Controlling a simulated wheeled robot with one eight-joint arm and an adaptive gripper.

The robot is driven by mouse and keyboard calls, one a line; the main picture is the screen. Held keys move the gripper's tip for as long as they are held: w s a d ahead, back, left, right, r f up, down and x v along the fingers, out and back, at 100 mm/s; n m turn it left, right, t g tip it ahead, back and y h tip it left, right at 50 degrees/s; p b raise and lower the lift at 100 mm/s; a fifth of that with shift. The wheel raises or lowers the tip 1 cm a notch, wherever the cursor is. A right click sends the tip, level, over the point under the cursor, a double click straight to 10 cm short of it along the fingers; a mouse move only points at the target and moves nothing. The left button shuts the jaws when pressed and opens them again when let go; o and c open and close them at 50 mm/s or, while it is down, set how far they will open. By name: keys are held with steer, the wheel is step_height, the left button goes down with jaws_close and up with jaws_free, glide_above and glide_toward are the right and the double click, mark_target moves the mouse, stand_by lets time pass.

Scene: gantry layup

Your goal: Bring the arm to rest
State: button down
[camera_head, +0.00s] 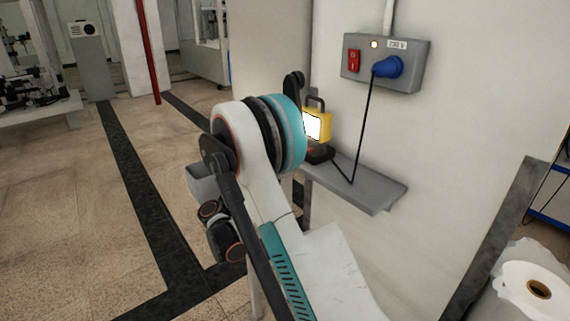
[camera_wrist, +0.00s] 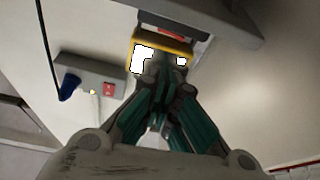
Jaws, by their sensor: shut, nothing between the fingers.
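My gripper (camera_wrist: 160,82) shows in the wrist view with its fingers drawn together and nothing held between them. In that view its tips overlap a yellow lamp with a bright white face (camera_wrist: 140,57); I cannot tell whether they touch it. In the head view my white and teal arm reaches up and forward from the bottom, and it hides my gripper. The yellow lamp (camera_head: 317,124) stands on a dark base on the grey wall shelf (camera_head: 362,187), just past the arm's round joint.
A grey power box (camera_head: 414,62) on the wall has a red switch, a lit indicator and a blue plug (camera_head: 388,67). A black cable (camera_head: 365,125) hangs from the plug to the shelf. A white roll (camera_head: 538,289) is at lower right. Tiled floor (camera_head: 65,215) at left is clear.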

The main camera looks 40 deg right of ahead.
steer(key=shift+a+f, duration=0.1)
steer(key=shift+a, duration=0.05)
stand_by(0.5)
steer(key=s+a+r+n+t+y, duration=0.2)
steer(key=s+a+r+n+y, duration=0.15)
steer(key=s+n+y, duration=0.6)
steer(key=s+a+f+n+t+y, duration=0.2)
steer(key=s+a+f+n+y, duration=0.2)
steer(key=s+a+y, duration=0.8)
steer(key=s+a+n, duration=0.2)
steer(key=s+a, duration=0.4)
steer(key=a, duration=0.2)
steer(key=shift+t, duration=0.4)
steer(key=shift+a, duration=0.1)
